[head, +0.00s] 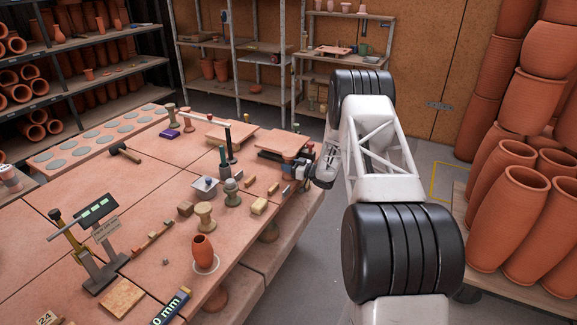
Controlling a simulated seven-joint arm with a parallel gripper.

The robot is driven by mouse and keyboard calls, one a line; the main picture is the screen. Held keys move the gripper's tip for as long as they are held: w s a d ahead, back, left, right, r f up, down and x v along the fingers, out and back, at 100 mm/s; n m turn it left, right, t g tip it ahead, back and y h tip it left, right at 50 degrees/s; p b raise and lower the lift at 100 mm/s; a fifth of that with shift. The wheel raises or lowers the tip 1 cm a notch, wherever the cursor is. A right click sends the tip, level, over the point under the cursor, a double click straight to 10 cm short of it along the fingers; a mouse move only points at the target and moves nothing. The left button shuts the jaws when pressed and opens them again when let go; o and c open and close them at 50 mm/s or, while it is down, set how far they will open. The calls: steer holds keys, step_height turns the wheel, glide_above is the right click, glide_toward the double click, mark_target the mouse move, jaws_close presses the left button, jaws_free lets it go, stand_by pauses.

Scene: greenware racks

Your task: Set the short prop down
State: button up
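My gripper (298,168) is at the table's right edge, beside a terracotta board (283,141) that stands raised above the tabletop. It is small, dark and partly blocked by my own wrist, so I cannot tell whether its fingers are open or shut or hold anything. Several short blocks lie left of and below it: a reddish one (249,183), a tan one (273,188), a pale one (259,206) and a brown one (185,209). I cannot tell which of these, if any, is the short prop.
A spool-shaped stand (204,216), a green-grey knobbed piece (231,192) and a dark upright post (229,145) stand near the blocks. A terracotta vase (203,248) stands at the front edge. A scale (97,235) is at left. Tall pots (507,205) crowd the right.

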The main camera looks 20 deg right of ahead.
steer(key=o, duration=0.4)
steer(key=shift+r, duration=0.15)
steer(key=v, duration=1.2)
steer(key=shift+r, duration=0.1)
stand_by(0.4)
